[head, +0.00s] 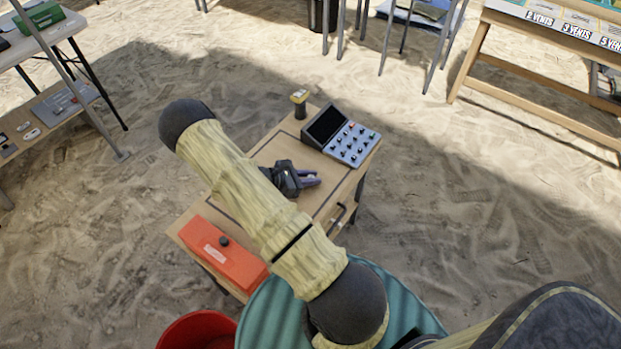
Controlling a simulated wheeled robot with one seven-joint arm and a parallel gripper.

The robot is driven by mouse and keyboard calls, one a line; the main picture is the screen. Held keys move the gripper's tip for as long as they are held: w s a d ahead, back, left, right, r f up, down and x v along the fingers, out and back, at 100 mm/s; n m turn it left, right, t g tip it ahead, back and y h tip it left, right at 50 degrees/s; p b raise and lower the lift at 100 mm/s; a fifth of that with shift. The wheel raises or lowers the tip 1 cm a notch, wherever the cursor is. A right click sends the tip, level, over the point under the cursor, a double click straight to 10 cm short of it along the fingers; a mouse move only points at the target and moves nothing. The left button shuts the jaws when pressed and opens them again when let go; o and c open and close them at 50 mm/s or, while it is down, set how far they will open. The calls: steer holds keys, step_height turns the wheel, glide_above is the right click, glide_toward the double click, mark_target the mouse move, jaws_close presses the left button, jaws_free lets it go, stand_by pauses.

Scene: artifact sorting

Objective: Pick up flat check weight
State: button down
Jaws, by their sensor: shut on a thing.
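My gripper (308,178) is low over the small wooden table (333,187), in front of the control console. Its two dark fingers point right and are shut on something. The held thing is too small and too covered by the fingers to make out. I cannot clearly see a flat check weight anywhere else on the table. My padded arm hides much of the table's left and middle.
A grey console (341,133) with a screen and knobs stands at the table's back right. A dark cylinder with a yellow top (299,104) stands beside it. An orange box (224,250) is at the front left, near a red bucket (198,331) and a teal ribbed drum (263,318).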

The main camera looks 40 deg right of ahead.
mark_target(311, 177)
step_height(311, 177, up, 10)
steer(key=shift+p, duration=0.6)
steer(key=w+a+n+t+y, duration=0.2)
steer(key=a+n+t, duration=0.8)
steer(key=a, duration=1)
steer(key=shift+w+a+t, duration=0.4)
steer(key=shift+w+t, duration=0.3)
steer(key=shift+a+f+n, duration=0.1)
steer(key=shift+n, duration=0.2)
